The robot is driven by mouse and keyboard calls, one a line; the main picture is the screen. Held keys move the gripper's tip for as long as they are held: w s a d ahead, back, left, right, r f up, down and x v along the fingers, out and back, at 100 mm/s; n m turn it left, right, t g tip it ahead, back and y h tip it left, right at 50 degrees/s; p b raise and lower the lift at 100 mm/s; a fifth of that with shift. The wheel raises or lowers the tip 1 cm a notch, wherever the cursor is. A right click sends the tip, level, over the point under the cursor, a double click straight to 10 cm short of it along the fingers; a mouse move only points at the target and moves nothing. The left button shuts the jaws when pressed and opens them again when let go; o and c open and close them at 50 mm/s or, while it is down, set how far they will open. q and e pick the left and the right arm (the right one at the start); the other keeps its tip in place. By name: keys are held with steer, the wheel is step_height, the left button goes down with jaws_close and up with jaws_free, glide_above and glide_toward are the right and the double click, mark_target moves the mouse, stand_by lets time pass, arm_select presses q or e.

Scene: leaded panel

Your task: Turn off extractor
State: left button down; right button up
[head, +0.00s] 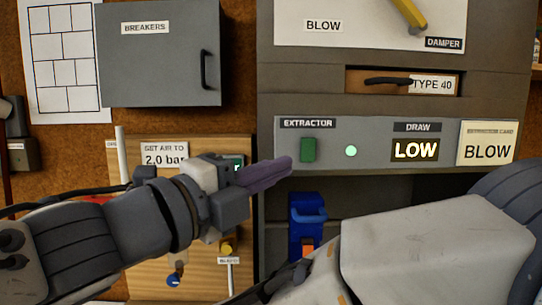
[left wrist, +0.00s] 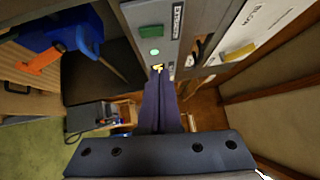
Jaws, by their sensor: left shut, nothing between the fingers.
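The extractor panel (head: 380,128) is a grey strip with a green switch (head: 308,149) under the label EXTRACTOR. A round lamp (head: 351,151) beside it glows pale green. The DRAW display (head: 415,150) reads LOW. My left gripper (head: 287,164) is shut and empty, its dark fingertips just left of and slightly below the switch in the head view. In the left wrist view the switch (left wrist: 149,31) and lit lamp (left wrist: 154,52) lie beyond the fingertips (left wrist: 158,72), which partly cover the display. I cannot tell whether they touch the panel. My right gripper is out of view.
A card reading BLOW (head: 486,143) sits at the panel's right end. A grey BREAKERS box (head: 160,60) hangs upper left. A blue device (head: 307,225) is below the panel. A wooden board (head: 148,255) with a knob and labels stands behind my left arm.

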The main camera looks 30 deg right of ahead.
arm_select(q)
steer(key=p, duration=0.2)
glide_toward(314, 144)
steer(key=s+d, duration=0.2)
steer(key=d, duration=0.1)
steer(key=shift+w+d+r+p, duration=0.2)
steer(key=shift+w+d+p, duration=0.2)
steer(key=shift+w+d, duration=0.2)
steer(key=shift+w+d+r+p, duration=0.15)
steer(key=shift+w+d+p, duration=0.3)
steer(key=shift+w, duration=0.15)
steer(key=shift+w+d, duration=0.25)
steer(key=shift+w, duration=0.15)
steer(key=shift+f, duration=0.1)
